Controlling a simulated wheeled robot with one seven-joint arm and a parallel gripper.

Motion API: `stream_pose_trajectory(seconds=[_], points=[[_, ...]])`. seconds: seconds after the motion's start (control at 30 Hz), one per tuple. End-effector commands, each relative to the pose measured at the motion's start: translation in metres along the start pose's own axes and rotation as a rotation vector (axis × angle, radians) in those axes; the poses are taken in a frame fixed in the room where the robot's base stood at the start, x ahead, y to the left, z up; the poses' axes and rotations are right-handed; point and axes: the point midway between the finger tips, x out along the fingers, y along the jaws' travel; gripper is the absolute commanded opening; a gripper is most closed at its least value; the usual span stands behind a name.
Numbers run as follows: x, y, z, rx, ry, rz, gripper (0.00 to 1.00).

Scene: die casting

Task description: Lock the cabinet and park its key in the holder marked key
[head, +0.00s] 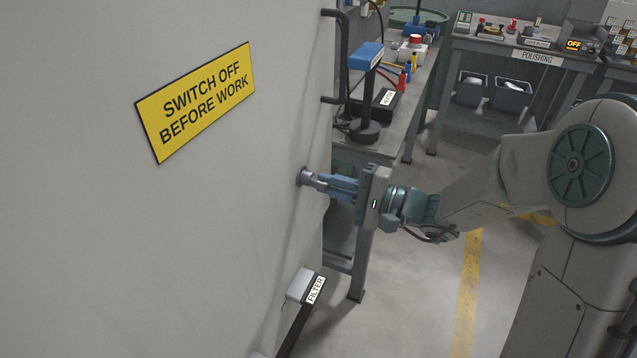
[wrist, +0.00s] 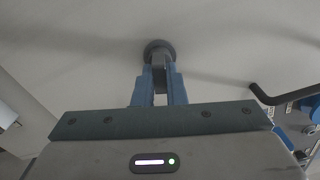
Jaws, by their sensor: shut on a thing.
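The cabinet (head: 240,230) is a large pale grey panel filling the left of the head view, with a yellow sign reading "SWITCH OFF BEFORE WORK". A round dark lock (head: 303,177) sits on its face, and it also shows in the wrist view (wrist: 159,46). My gripper (head: 322,182) is level with the lock, its blue fingers shut on the grey key (wrist: 159,68). The key's front end meets the lock; how deep it sits and its turn are unclear. I cannot make out a holder marked key.
A black door handle (head: 341,60) stands out above the lock. Behind is a workbench (head: 400,120) with a blue-topped stand (head: 367,58) and a black box. A box labelled FILTER (head: 304,285) juts out below. A polishing bench (head: 535,42) stands at the back; floor between is clear.

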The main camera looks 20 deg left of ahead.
Motion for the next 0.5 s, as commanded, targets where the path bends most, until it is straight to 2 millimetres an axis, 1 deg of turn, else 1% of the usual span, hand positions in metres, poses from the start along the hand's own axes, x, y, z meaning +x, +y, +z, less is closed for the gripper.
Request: stream_pose_trajectory(seconds=[0.5], points=[[0.0000, 0.0008, -0.0006, -0.075, 0.000, -0.001, 0.00]])
